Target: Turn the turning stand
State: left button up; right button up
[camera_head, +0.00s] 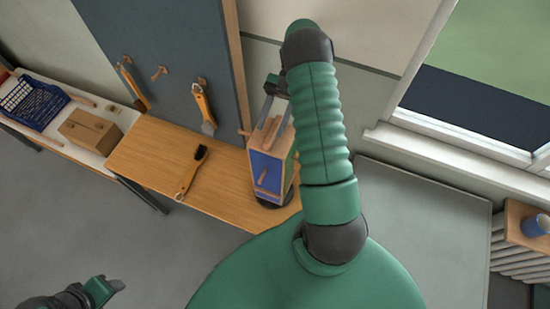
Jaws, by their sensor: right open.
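The turning stand (268,202) shows as a dark round base near the right end of the wooden bench. My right gripper (271,98) is open just above the top of the block, partly hidden behind my green arm. I cannot tell whether it touches the block. My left gripper (108,289) is low at the left, far from the stand. Its jaw opening is not clear.
A brush (192,173) with a wooden handle lies on the bench (140,158) left of the stand. More tools (204,108) hang on the grey board behind. A cardboard box (90,131) and a blue crate (33,103) stand at the far left. A blue cup (536,225) is at right.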

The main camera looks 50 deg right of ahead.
jog(key=s+a+r+b, duration=0.1)
jog(key=s+a+b, duration=0.4)
jog(key=s+a, duration=0.5)
jog(key=shift+s+a, duration=0.3)
jog(key=shift+a, duration=0.5)
jog(key=shift+d, duration=0.2)
